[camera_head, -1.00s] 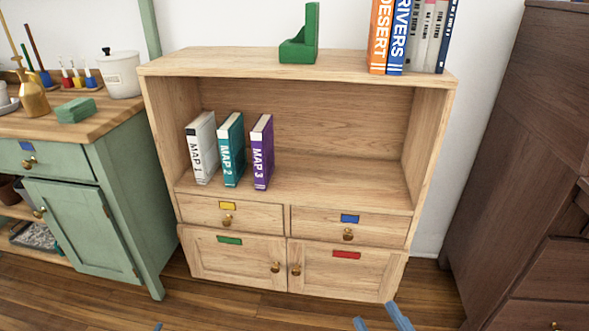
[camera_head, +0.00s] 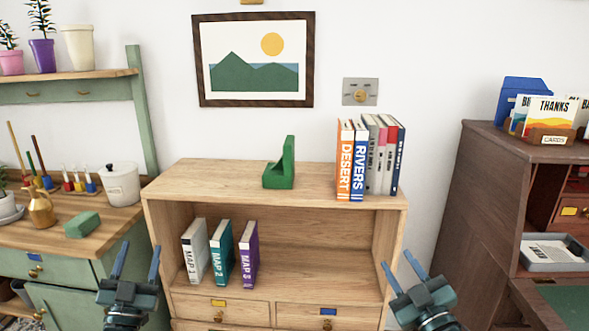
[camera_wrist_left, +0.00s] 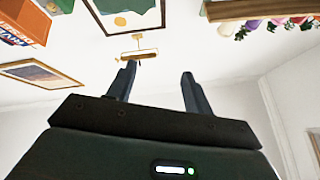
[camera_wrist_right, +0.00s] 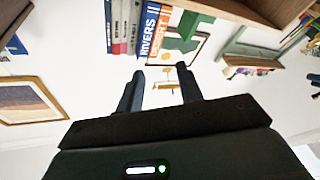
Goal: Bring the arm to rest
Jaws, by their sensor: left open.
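My left gripper (camera_head: 135,262) is in front of the left side of the wooden bookcase, with its fingers pointing up. Its two fingers are apart and nothing is between them; the left wrist view also shows the empty fingers (camera_wrist_left: 158,82). My right gripper (camera_head: 402,266) is in front of the bookcase's right side, fingers up and apart. The right wrist view shows nothing held between its fingers (camera_wrist_right: 162,85). Both grippers look clear of the furniture.
The wooden bookcase (camera_head: 180,182) has a green bookend (camera_head: 282,172) and several books (camera_head: 370,160) on top. Three map books (camera_head: 220,252) stand inside. A green cabinet (camera_head: 50,262) is at left, a dark desk (camera_head: 465,200) at right. A picture (camera_head: 253,60) hangs above.

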